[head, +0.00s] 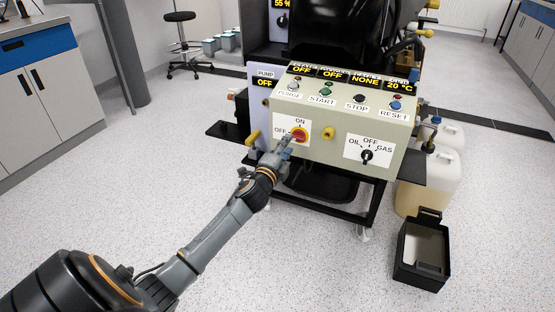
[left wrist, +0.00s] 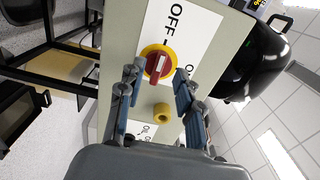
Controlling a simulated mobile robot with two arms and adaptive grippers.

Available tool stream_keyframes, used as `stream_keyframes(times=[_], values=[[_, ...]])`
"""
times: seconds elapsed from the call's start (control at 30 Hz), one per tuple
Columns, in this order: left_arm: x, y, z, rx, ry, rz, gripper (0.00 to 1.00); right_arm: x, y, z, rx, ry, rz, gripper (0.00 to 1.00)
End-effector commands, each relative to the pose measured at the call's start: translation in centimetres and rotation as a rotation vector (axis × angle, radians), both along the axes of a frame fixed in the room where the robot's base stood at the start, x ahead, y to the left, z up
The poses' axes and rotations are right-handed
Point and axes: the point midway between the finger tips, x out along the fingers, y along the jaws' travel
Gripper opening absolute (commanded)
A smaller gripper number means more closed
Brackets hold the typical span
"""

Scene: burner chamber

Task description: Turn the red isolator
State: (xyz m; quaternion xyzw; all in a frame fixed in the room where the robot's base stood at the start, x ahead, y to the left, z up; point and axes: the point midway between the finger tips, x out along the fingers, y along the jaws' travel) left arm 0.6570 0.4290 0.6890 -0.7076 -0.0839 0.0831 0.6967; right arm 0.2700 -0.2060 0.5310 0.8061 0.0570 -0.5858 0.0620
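The red isolator (head: 299,136) is a red handle on a round yellow plate, on the front of the beige control box, beside ON and OFF labels. It also shows in the left wrist view (left wrist: 154,69), where its handle lies roughly in line with the OFF label. My left gripper (head: 284,147) is in front of the isolator. In the left wrist view my left gripper (left wrist: 160,80) is open, with one finger on each side of the handle. I cannot tell whether either finger touches it. My right gripper is not in view.
A yellow knob (head: 328,133) and a black OIL/OFF/GAS selector (head: 367,156) sit right of the isolator. Several buttons line the box top. A yellow lever (head: 252,139) is at left. A black bin (head: 421,252) and pale canisters (head: 427,183) stand at right.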

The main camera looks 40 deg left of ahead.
Motion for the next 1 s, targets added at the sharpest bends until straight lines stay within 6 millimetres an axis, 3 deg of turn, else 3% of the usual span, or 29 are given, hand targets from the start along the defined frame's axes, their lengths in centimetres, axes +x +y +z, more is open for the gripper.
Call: stream_keyframes(times=[0.2,0.4,0.6,1.0], values=[[-4.8,-1.2,-0.2,-0.001,0.003,-0.001,0.35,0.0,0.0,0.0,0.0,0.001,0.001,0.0],[-7.5,-1.8,-0.1,0.0,0.002,0.0,0.35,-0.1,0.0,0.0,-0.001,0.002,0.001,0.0],[-8.5,-2.0,0.0,-0.001,0.0,0.001,0.35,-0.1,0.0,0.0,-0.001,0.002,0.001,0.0],[-8.4,-2.0,0.0,-0.001,0.0,0.001,0.35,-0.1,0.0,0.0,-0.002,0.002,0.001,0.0]])
